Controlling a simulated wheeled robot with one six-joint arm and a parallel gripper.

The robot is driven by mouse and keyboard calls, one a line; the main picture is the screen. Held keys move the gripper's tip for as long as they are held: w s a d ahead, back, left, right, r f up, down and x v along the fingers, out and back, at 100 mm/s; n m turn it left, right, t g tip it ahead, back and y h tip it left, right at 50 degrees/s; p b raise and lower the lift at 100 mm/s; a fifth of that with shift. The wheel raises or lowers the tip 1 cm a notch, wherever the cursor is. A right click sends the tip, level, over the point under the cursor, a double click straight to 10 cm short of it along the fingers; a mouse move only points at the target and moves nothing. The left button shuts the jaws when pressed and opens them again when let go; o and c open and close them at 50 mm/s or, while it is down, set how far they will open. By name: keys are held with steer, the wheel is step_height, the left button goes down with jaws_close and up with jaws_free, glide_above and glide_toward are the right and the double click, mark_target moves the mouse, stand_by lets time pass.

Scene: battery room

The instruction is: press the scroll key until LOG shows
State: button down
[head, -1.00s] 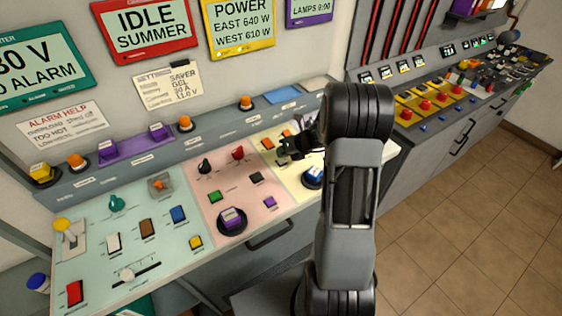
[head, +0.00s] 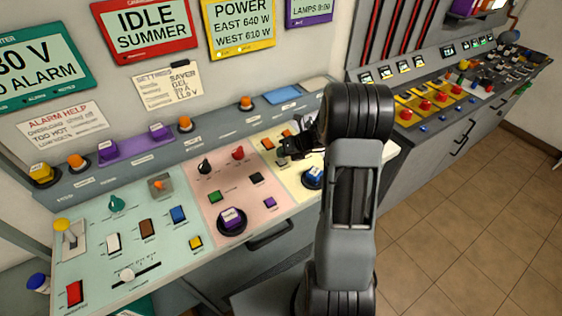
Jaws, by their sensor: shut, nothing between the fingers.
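My gripper (head: 287,151) is shut and empty, low over the pale yellow panel (head: 291,187) by its left border with the pink panel. It covers part of the keys there, and I cannot tell whether its tips touch one. Two orange keys, a left one (head: 268,143) and a right one (head: 285,133), show just behind it. I cannot read which key is the scroll key. The yellow-framed screen (head: 238,28) reads POWER, EAST 640 W, WEST 610 W. The red-framed screen (head: 148,28) reads IDLE, SUMMER. LOG shows on no screen that I can read.
A blue-and-white knob (head: 314,174) stands close in front of my gripper. The pink panel (head: 225,178) carries a black knob (head: 205,166), a red knob (head: 238,153) and a purple knob (head: 232,218).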

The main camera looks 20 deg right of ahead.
mark_target(283, 160)
steer(key=shift+f, duration=0.15)
stand_by(0.5)
steer(key=shift+f, duration=0.3)
steer(key=shift+f+b, duration=0.45)
stand_by(0.7)
steer(key=shift+r, duration=0.15)
steer(key=shift+r+p, duration=0.75)
steer(key=shift+p, duration=0.15)
step_height(283, 160, up, 5)
steer(key=p, duration=0.5)
steer(key=shift+r, duration=0.1)
stand_by(0.8)
